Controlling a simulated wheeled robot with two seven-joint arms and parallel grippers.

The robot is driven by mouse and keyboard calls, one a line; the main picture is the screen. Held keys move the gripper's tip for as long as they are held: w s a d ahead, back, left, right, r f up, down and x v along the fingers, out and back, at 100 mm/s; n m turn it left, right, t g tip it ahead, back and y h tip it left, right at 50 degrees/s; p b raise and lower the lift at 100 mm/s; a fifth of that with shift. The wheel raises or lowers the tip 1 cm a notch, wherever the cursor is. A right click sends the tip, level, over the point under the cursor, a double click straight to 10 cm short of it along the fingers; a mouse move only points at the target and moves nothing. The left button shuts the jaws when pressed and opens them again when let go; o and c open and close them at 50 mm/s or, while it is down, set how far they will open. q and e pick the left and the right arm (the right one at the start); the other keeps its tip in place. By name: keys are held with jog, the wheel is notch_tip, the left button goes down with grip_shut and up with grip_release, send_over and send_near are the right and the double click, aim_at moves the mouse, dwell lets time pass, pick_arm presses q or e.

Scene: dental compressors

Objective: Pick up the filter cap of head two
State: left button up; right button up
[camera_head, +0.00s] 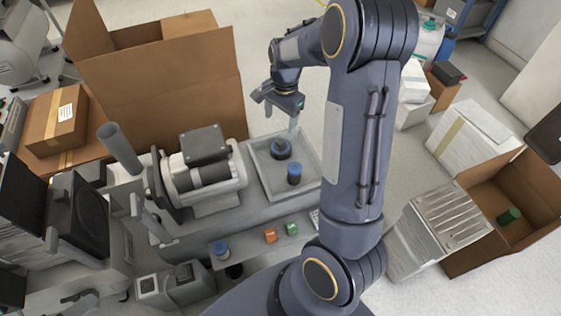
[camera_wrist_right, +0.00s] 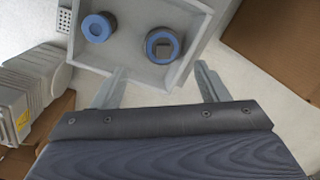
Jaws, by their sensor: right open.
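A grey tray (camera_head: 262,178) holds two round blue-and-dark parts. One part (camera_head: 281,149) has a dark square knob on a blue ring; it also shows in the right wrist view (camera_wrist_right: 163,46). The other part (camera_head: 294,174) is a dark cylinder with a blue top, a ring with a hole in the right wrist view (camera_wrist_right: 97,27). I cannot tell which is the filter cap of head two. My right gripper (camera_head: 291,124) is open and empty above the tray's far side. In the right wrist view its fingers (camera_wrist_right: 160,67) are spread near the square-knob part, not touching it. My left gripper is out of view.
A compressor (camera_head: 203,172) stands left of the tray. A front shelf (camera_head: 250,249) holds a blue-topped part (camera_head: 221,250), an orange block (camera_head: 270,236) and a green block (camera_head: 291,229). A tall open cardboard box (camera_head: 180,85) stands behind. My right arm hides part of the tray's right side.

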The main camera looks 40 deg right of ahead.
jog(key=m+b, duration=0.1)
jog(key=b, duration=0.1)
send_over(281, 141)
jog(key=shift+g+h, duration=0.3)
notch_tip(281, 141, down, 8)
jog(key=shift+d+r, duration=0.15)
jog(key=shift+r, duration=0.1)
jog(key=f+b, duration=0.1)
jog(key=f, duration=0.1)
jog(key=f+b, duration=0.2)
jog(key=f, duration=0.1)
jog(key=shift+a+f, duration=0.2)
jog(key=shift+f, duration=0.1)
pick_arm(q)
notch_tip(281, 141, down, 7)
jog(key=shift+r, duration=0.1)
pick_arm(e)
jog(key=shift+r, duration=0.1)
jog(key=c, duration=0.6)
